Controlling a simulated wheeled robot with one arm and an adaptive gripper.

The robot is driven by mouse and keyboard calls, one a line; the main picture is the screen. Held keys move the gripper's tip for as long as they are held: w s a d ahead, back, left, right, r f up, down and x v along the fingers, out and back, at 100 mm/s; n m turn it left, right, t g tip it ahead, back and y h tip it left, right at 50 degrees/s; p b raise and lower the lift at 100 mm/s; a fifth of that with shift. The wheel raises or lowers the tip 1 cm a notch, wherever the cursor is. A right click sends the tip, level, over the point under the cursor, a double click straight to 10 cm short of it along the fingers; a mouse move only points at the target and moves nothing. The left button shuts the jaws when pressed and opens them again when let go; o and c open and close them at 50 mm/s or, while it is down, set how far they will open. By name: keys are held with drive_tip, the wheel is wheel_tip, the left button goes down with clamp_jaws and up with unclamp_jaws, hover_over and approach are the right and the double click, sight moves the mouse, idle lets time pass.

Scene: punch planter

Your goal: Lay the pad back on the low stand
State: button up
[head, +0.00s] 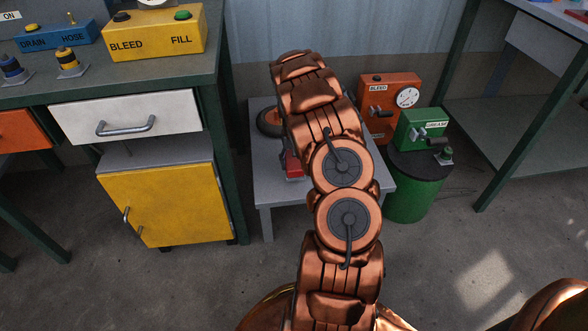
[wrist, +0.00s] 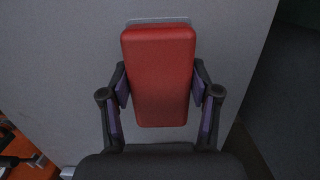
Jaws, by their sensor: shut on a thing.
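The pad (wrist: 158,75) is a red rounded block in the wrist view. My gripper (wrist: 160,90) is shut on it, with one dark finger with a purple inner face on each side. The grey top of the low stand (wrist: 70,70) fills most of the view behind the pad. In the head view the low stand (head: 262,205) is a small grey table, largely hidden behind my arm. A red part of the pad (head: 291,166) shows left of my arm, over the stand's top. I cannot tell whether the pad touches the top.
A round orange and dark thing (head: 270,122) sits on the stand's back left. An orange box with a gauge (head: 397,125) stands behind. A green box (head: 421,131) stands on a green drum (head: 413,195) at right. A yellow cabinet (head: 170,200) is left.

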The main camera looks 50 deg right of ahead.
drive_tip(key=shift+f+b, duration=0.3)
drive_tip(key=shift+f, duration=1.1)
drive_tip(key=shift+f, duration=0.15)
drive_tip(key=o, duration=1.1)
